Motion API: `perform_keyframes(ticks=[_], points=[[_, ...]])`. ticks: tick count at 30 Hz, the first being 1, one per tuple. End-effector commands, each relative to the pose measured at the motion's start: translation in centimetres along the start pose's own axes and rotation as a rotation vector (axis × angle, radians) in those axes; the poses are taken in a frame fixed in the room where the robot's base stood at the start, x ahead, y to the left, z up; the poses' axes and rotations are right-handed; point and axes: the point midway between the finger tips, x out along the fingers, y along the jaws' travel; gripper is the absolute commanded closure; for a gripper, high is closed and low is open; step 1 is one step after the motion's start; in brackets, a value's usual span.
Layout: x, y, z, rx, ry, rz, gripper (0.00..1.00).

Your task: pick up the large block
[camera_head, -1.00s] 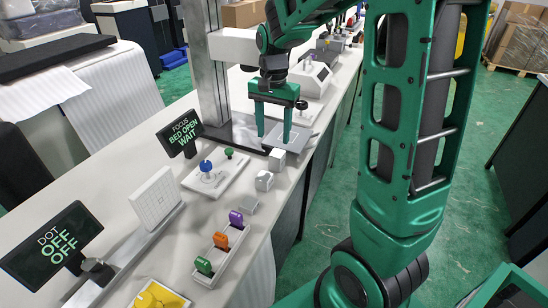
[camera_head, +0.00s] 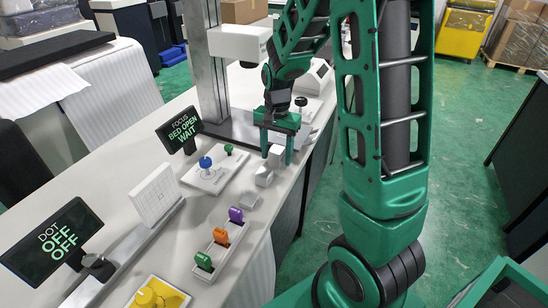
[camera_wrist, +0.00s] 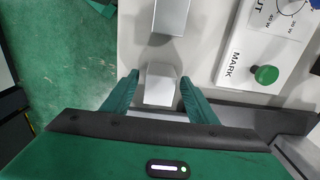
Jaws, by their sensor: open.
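Three pale grey blocks stand in a row along the bench's right edge. The farthest one, seemingly the large block (camera_head: 275,156), is between the fingers of my gripper (camera_head: 277,160). In the wrist view the block (camera_wrist: 160,86) shows between the two green fingers of my gripper (camera_wrist: 158,79), with a gap visible on either side. My gripper is open and points down. The middle block (camera_head: 263,177) is just nearer, and it also shows at the top of the wrist view (camera_wrist: 171,16). The nearest block (camera_head: 248,200) lies closer to the colored tags.
A white panel with a blue knob (camera_head: 205,163) and a green button (camera_head: 228,149) lies left of the blocks. A tray (camera_head: 207,249) holds green, orange and purple tags. A metal column (camera_head: 205,70) rises behind, beside a screen reading "BED OPEN WAIT" (camera_head: 182,130).

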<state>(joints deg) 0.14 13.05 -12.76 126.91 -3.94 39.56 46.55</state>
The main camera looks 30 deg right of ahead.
Motion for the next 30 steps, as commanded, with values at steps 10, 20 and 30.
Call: perform_keyframes(ticks=[10, 20, 30], points=[[0.0, 0.0, 0.0, 0.000, 0.000, 0.000, 0.97], [-0.2, -0.1, 0.0, -0.001, 0.001, -0.001, 1.00], [-3.7, -0.1, -0.1, -0.001, 0.003, -0.004, 1.00]])
